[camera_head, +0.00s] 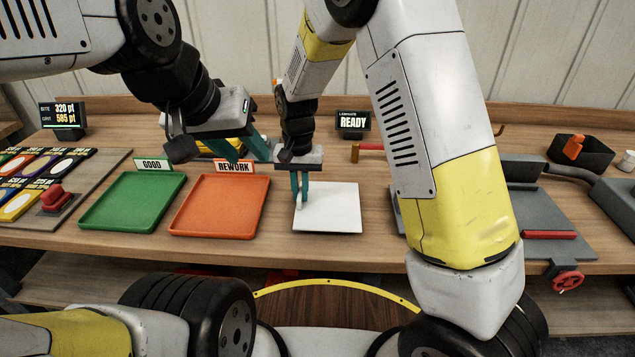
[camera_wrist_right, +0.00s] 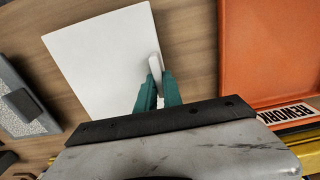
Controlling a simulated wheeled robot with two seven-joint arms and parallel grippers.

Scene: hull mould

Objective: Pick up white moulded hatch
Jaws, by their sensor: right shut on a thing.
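The white moulded hatch (camera_head: 335,208) is a flat square white plate with a small raised white handle near one edge. It is at the bench's front middle, right of the orange tray. It also shows in the right wrist view (camera_wrist_right: 98,58). My right gripper (camera_head: 299,200) points down, its teal fingers shut on the hatch's handle; the right wrist view shows the handle between the fingertips (camera_wrist_right: 157,82). The hatch looks flat on or very close to the bench. My left gripper (camera_head: 260,148) is behind the orange tray, away from the hatch; its finger gap is unclear.
A green GOOD tray (camera_head: 92,219) and an orange REWORK tray (camera_head: 180,224) lie to the left. A READY display (camera_head: 353,122) stands at the back. A grey machine with a red handwheel (camera_head: 567,281) is on the right, partly behind my right arm.

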